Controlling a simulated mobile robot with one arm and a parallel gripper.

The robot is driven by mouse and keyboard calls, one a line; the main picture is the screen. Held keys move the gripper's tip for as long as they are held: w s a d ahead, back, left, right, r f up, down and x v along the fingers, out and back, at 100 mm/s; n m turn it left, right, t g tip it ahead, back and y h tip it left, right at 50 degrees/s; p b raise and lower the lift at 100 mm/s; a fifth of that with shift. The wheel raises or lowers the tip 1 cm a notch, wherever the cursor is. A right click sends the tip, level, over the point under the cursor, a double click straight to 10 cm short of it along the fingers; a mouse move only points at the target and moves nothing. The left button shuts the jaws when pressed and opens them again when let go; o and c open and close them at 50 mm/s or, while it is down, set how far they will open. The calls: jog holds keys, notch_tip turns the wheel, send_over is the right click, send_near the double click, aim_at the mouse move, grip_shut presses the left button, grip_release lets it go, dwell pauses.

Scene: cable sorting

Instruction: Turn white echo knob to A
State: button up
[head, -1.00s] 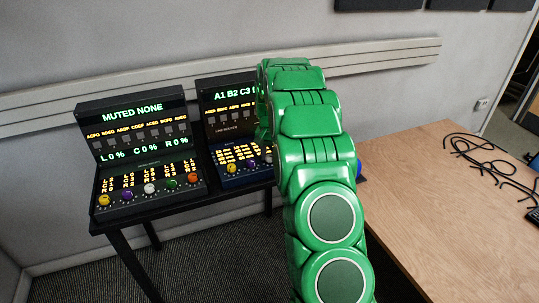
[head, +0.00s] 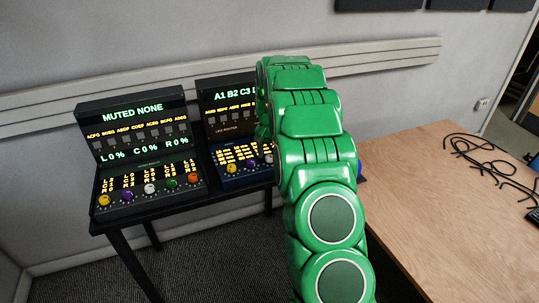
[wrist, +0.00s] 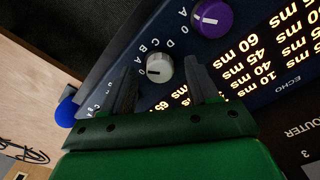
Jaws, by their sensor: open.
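The white echo knob (wrist: 159,69) shows in the wrist view, on a dark blue panel marked ECHO. Letters A, B, C and D are printed around it, and its dark pointer mark is visible. My gripper (wrist: 161,84) is open, with one dark finger on each side of the white knob. I cannot tell whether the fingers touch it. In the head view the blue echo panel (head: 232,176) stands on the black table, partly hidden by my green arm. My gripper is hidden there.
A purple knob (wrist: 211,18) sits close to the white knob. A blue knob (wrist: 67,112) is near the panel's other end. A second console (head: 150,190) with several coloured knobs stands at left. A wooden table (head: 440,185) with black cables is at right.

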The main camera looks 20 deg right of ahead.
aim_at(270, 156)
notch_tip(270, 156, up, 7)
jog(key=shift+f, duration=0.1)
dwell(0.3)
jog(key=shift+s+a, duration=0.1)
jog(key=s+a+r+n, duration=0.1)
jog(key=s+a+r, duration=0.3)
jog(key=s, duration=0.4)
jog(key=s+a+r+n+g, duration=0.15)
jog(key=s+a+r, duration=0.25)
jog(key=s, duration=0.5)
jog(key=s+a+r+n+t, duration=0.15)
jog(key=s+a+r, duration=0.25)
jog(key=s, duration=0.4)
jog(key=s+a+f+n+g, duration=0.1)
jog(key=s+a, duration=0.1)
jog(key=s, duration=1.1)
jog(key=s+a+f+n, duration=0.2)
jog(key=s+a, duration=0.1)
jog(key=s, duration=1.1)
jog(key=shift+s+a+g, duration=0.15)
jog(key=shift+s+g, duration=0.1)
jog(key=shift+g, duration=0.15)
